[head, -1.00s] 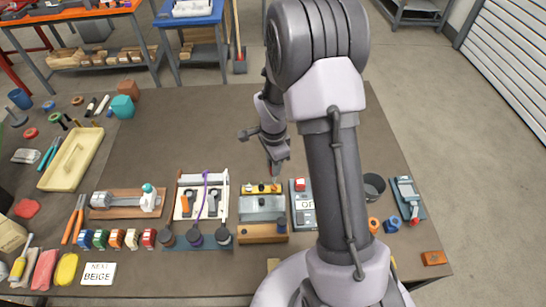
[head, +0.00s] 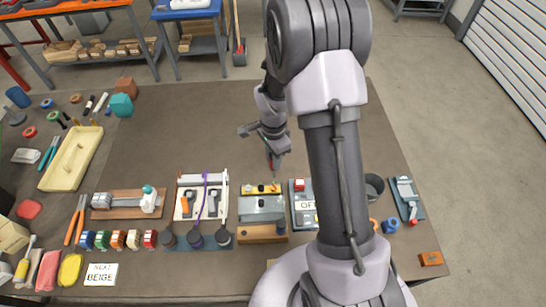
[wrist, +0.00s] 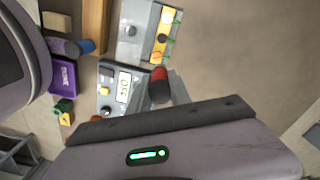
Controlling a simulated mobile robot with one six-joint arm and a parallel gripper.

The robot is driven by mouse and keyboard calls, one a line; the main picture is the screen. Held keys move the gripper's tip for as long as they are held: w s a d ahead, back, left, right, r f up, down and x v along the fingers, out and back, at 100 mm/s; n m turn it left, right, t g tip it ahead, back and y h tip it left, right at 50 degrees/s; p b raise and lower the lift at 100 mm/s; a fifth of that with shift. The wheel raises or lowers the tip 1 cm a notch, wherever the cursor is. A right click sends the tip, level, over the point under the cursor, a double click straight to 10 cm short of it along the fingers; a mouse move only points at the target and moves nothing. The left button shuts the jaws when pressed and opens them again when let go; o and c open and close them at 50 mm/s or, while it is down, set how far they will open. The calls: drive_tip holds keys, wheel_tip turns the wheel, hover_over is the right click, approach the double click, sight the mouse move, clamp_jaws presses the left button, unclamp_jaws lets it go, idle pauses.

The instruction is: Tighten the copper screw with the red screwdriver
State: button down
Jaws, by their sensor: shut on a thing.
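My gripper (head: 273,158) is shut on the red screwdriver, above the table behind the grey and yellow block. In the wrist view the screwdriver (wrist: 158,84) shows as a short red and dark cylinder between the fingers; its shaft is hidden. The grey block with a yellow strip (head: 262,189) stands at the middle front of the table, and its yellow strip (wrist: 162,36) also shows in the wrist view. Small fittings sit along the strip; I cannot tell which is the copper screw. The gripper is apart from the block.
A panel marked OFF (wrist: 124,84) stands beside the block. A cable board (head: 202,180) is to its left, and a dark cup (head: 375,185) is to the right beyond my arm. A yellow tray (head: 72,160) lies at the left. The table's back middle is clear.

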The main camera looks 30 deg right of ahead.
drive_tip(key=shift+s+a+f+n, duration=0.1)
drive_tip(key=shift+s+n, duration=0.1)
drive_tip(key=shift+n, duration=0.6)
drive_tip(key=shift+s+a+n+p, duration=0.25)
drive_tip(key=shift+n+p, duration=0.25)
drive_tip(key=shift+n, duration=0.3)
drive_tip(key=n, duration=0.3)
drive_tip(key=shift+w+d+f+p, duration=0.1)
drive_tip(key=shift+d+f+p, duration=0.05)
drive_tip(key=shift+f+p, duration=0.25)
drive_tip(key=shift+f+b, duration=0.35)
drive_tip(key=shift+f, duration=0.15)
drive_tip(key=shift+f+b, duration=0.85)
drive_tip(key=shift+f, duration=0.75)
drive_tip(key=shift+b, duration=0.45)
